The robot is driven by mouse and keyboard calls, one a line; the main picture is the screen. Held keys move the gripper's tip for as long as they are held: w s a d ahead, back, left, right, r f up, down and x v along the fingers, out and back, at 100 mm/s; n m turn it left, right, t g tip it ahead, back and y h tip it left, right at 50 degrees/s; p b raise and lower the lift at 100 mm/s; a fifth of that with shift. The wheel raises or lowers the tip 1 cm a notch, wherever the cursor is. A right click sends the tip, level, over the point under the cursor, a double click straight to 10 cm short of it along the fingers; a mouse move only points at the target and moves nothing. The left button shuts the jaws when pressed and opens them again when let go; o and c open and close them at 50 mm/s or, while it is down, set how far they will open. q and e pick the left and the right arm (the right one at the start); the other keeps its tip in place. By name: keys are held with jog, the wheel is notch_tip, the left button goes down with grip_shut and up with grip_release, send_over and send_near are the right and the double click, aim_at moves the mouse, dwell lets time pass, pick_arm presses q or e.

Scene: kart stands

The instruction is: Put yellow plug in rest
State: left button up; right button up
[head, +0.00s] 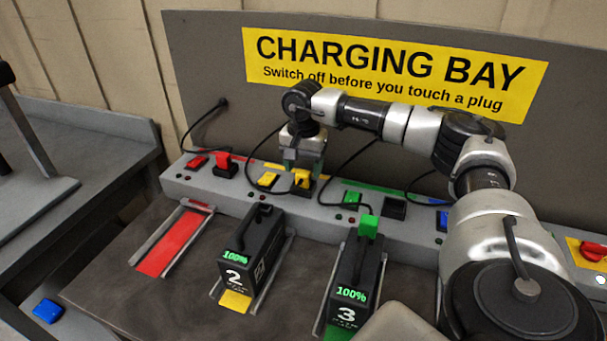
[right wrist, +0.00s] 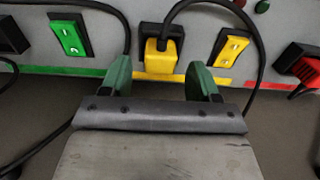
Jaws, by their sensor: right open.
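The yellow plug (head: 302,178) is at the black rest (right wrist: 172,31) on the grey charging ledge. In the right wrist view the plug (right wrist: 161,58) covers the lower part of the rest, and its black cord rises from there. Whether it is fully seated I cannot tell. My right gripper (head: 303,165) is just above the plug with its jaws pointing down. In the right wrist view its green fingers (right wrist: 159,72) are open, one on each side of the plug, with gaps between. My left gripper is not in view.
The yellow switch (head: 267,179) is beside the plug. Battery 2 (head: 252,245) and battery 3 (head: 355,272) read 100%; the green plug (head: 368,226) is on battery 3. The red plug (head: 223,162) stands left, above an empty red bay (head: 175,243).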

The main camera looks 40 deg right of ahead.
aim_at(303, 172)
notch_tip(303, 172, up, 10)
jog(key=b, duration=0.1)
jog(key=shift+f, duration=0.25)
jog(key=shift+f, duration=0.1)
